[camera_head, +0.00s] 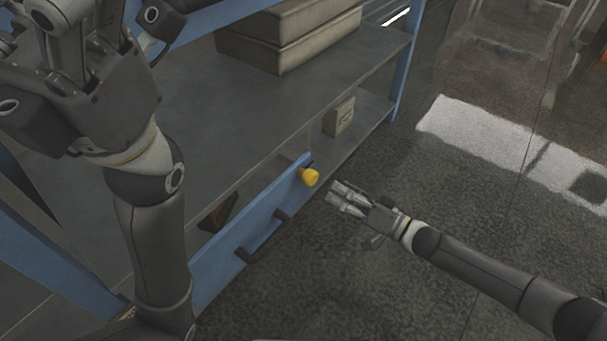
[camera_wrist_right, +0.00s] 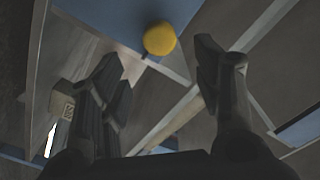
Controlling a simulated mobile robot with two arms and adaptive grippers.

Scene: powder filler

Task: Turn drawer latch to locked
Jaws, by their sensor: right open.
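The yellow drawer latch knob (camera_head: 310,177) sits at the right end of the blue drawer front (camera_head: 232,238). My right gripper (camera_head: 334,193) is open and empty, just right of the knob and apart from it. In the right wrist view the yellow knob (camera_wrist_right: 160,38) shows beyond the two spread fingertips (camera_wrist_right: 158,62), between them and slightly above. The drawer has a dark handle (camera_head: 262,237) on its front. I cannot tell the latch's lock state. My left gripper (camera_head: 68,70) shows at the upper left, partly cut off, and its fingertips are not clear.
The drawer is under a grey shelf top (camera_head: 180,130) with a blue frame. A large box (camera_head: 290,35) stands on the top and a small box (camera_head: 339,117) on the lower shelf. A dark brown wedge (camera_head: 218,213) shows behind the drawer front. The floor at right is open.

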